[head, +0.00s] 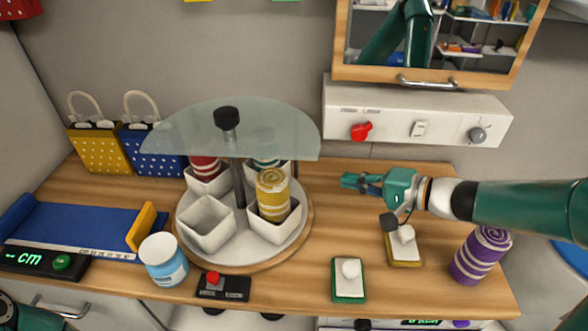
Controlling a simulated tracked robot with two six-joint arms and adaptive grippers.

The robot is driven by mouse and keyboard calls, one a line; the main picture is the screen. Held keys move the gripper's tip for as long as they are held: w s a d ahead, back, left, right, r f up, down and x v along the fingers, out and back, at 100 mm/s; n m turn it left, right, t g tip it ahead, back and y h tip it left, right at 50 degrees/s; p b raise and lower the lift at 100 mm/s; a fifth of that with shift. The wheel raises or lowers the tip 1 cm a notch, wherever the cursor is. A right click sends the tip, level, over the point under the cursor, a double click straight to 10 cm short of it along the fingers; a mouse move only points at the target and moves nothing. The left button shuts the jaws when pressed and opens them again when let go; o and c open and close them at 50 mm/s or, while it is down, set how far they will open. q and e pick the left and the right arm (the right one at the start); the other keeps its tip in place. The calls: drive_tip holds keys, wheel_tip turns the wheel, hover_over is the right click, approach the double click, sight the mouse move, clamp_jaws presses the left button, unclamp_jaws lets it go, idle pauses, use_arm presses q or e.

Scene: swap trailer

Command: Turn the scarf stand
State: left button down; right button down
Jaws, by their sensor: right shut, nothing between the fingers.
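The scarf stand is a round white turntable (240,255) on a wooden base, with a dark central post and a half-round glass shield (225,136) above it. Several white square cups stand on it. The front left cup (207,224) looks empty. The front right cup holds a rolled yellow scarf (273,194). A red scarf (205,168) and a teal scarf (266,162) sit in the back cups, partly hidden by the glass. My right gripper (362,183) is shut and empty, to the right of the stand and apart from it.
A purple rolled scarf (480,255) stands at the right. Green (348,290) and yellow (405,262) pads with white knobs, a red-button box (222,286), a blue-white jar (163,260) and a blue measuring tray (75,228) line the counter. A control panel (390,112) hangs behind.

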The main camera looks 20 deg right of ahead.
sight(288, 166)
drive_tip(key=b+x, duration=0.3)
drive_tip(key=x, duration=1)
drive_tip(key=shift+w+r, duration=0.15)
drive_tip(key=shift+w, duration=0.05)
drive_tip(key=shift+w+a+b, duration=0.3)
drive_tip(key=shift+w, duration=0.1)
drive_tip(key=shift+r, duration=0.1)
